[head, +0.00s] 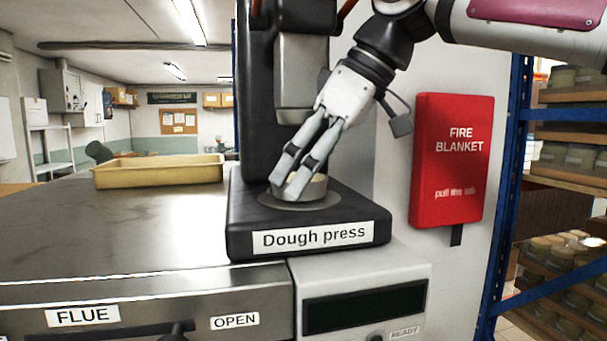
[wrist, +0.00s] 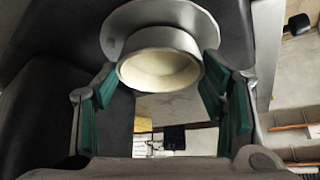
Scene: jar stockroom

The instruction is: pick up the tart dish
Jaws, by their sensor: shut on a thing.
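The tart dish (head: 315,188) is a small round grey dish with a pale cream inside. It sits at the round plate of the dough press (head: 310,240), partly hidden behind my fingers in the head view. My gripper (head: 289,190) reaches down to it from the upper right and is shut on it. In the wrist view the dish (wrist: 160,70) lies between the green finger pads of my gripper (wrist: 158,90), its rim close to both. I cannot tell whether the dish still touches the plate.
The press's dark column and grey head (head: 302,75) stand close behind my gripper. A yellowish tray (head: 160,174) rests on the steel top (head: 130,225) at left. A red fire blanket case (head: 451,160) hangs on the wall at right. Shelves of jars (head: 570,150) stand further right.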

